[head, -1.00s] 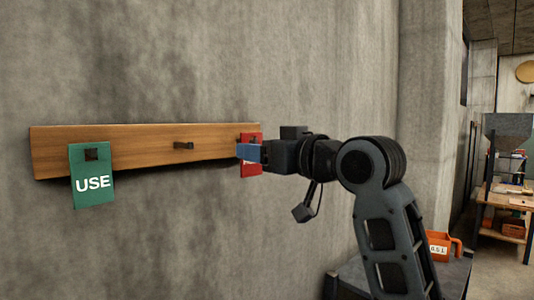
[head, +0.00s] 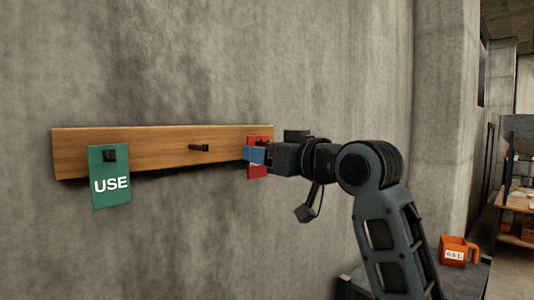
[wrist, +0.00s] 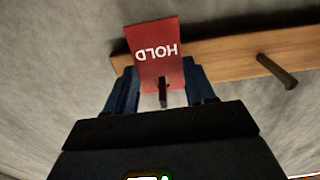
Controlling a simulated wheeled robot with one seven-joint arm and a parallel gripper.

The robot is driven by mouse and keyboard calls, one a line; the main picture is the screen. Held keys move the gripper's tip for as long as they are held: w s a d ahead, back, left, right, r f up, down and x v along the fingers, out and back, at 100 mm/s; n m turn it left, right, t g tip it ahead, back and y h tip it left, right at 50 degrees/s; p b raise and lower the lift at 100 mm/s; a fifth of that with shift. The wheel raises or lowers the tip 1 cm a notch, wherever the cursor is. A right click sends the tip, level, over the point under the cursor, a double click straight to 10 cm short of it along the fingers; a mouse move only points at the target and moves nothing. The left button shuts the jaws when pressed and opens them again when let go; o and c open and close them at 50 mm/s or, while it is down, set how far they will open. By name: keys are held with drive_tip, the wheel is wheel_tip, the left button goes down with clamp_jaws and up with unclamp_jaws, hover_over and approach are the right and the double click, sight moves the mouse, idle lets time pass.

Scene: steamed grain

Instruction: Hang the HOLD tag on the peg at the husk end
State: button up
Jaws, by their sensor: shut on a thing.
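The red HOLD tag (head: 258,171) is at the right end of the wooden board in the head view, partly hidden by my gripper (head: 256,153). In the wrist view the HOLD tag (wrist: 152,52) appears upside down, between the blue fingers of my gripper (wrist: 160,84). My gripper is shut on it. A dark peg (wrist: 163,93) shows at the tag's edge between the fingers. I cannot tell whether the tag's weight rests on that peg. The middle peg (head: 199,148) is bare; it also shows in the wrist view (wrist: 277,71).
The wooden board (head: 160,150) is fixed to a concrete wall. A green USE tag (head: 110,185) hangs from the peg at its left end. An orange labelled container (head: 454,252) stands on a dark surface at the lower right. No husk marking is visible.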

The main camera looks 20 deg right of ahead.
drive_tip(key=o, duration=1.1)
drive_tip(key=b+v, duration=0.2)
drive_tip(key=v, duration=0.6)
drive_tip(key=s+a+f+m+h, duration=0.15)
drive_tip(key=s+f, duration=0.25)
drive_tip(key=f, duration=0.6)
drive_tip(key=s+f+m+h, duration=0.1)
drive_tip(key=s+f+m, duration=0.3)
drive_tip(key=f, duration=0.6)
drive_tip(key=s+f+m+h, duration=0.15)
drive_tip(key=s+f, duration=0.35)
drive_tip(key=f, duration=0.5)
drive_tip(key=s+f+g+h, duration=0.1)
drive_tip(key=s+f, duration=0.3)
drive_tip(key=s, duration=0.3)
drive_tip(key=s+f+h, duration=0.1)
drive_tip(key=s+f, duration=0.2)
drive_tip(key=s, duration=0.5)
drive_tip(key=s+n+g, duration=0.1)
drive_tip(key=s+n, duration=0.2)
drive_tip(key=s, duration=1.3)
drive_tip(key=shift+a+r, duration=0.2)
drive_tip(key=shift+a, duration=0.1)
